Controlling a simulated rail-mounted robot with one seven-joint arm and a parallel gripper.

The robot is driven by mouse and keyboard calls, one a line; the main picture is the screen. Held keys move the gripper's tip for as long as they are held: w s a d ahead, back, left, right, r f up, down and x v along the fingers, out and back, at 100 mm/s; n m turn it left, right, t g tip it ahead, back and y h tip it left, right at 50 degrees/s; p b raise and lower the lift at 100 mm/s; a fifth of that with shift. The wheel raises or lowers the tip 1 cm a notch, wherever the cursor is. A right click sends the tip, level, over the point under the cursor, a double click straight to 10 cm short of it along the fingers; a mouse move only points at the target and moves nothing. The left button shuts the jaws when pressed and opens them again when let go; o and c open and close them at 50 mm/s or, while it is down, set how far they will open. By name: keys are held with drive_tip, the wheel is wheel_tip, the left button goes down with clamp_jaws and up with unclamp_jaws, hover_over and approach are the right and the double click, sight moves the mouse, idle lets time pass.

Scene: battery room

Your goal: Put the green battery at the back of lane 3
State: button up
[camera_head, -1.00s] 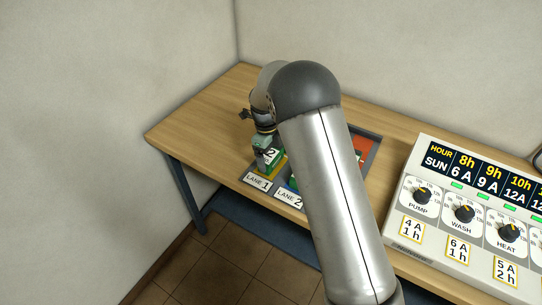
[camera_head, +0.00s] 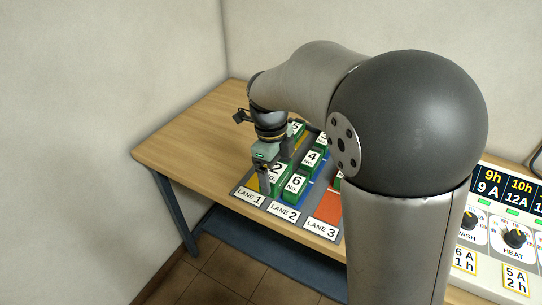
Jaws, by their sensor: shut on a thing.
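My gripper (camera_head: 272,168) points down over the front of lane 1 and is shut on the green battery marked 2 (camera_head: 281,183). Its fingers and my wrist hide part of that battery. I cannot tell whether the battery rests on the lane or is slightly raised. Lane 3 (camera_head: 328,206) is the orange-red strip to the right, with its label at the front. Its front part is bare. A green battery (camera_head: 338,181) shows partly in lane 3, and my arm hides the rest of that lane.
Green batteries 6 (camera_head: 295,184) and 4 (camera_head: 313,158) stand in blue lane 2, close to the right of my gripper. Battery 5 (camera_head: 297,128) stands behind my gripper. A control panel (camera_head: 503,225) is at the right. The table's left part (camera_head: 190,135) is clear.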

drive_tip(key=shift+s+d+r, duration=0.1)
drive_tip(key=shift+s+r, duration=0.1)
drive_tip(key=shift+s, duration=0.15)
drive_tip(key=w+d+f+n+t, duration=0.1)
drive_tip(key=w+d+n, duration=0.4)
drive_tip(key=n, duration=0.5)
drive_tip(key=w+d+f+n+t, duration=0.1)
drive_tip(key=w+d+f+n, duration=0.3)
drive_tip(key=d+n, duration=0.4)
drive_tip(key=shift+w+n+y, duration=0.4)
drive_tip(key=shift+w+n, duration=0.2)
drive_tip(key=shift+n, duration=0.7)
drive_tip(key=shift+f, duration=0.1)
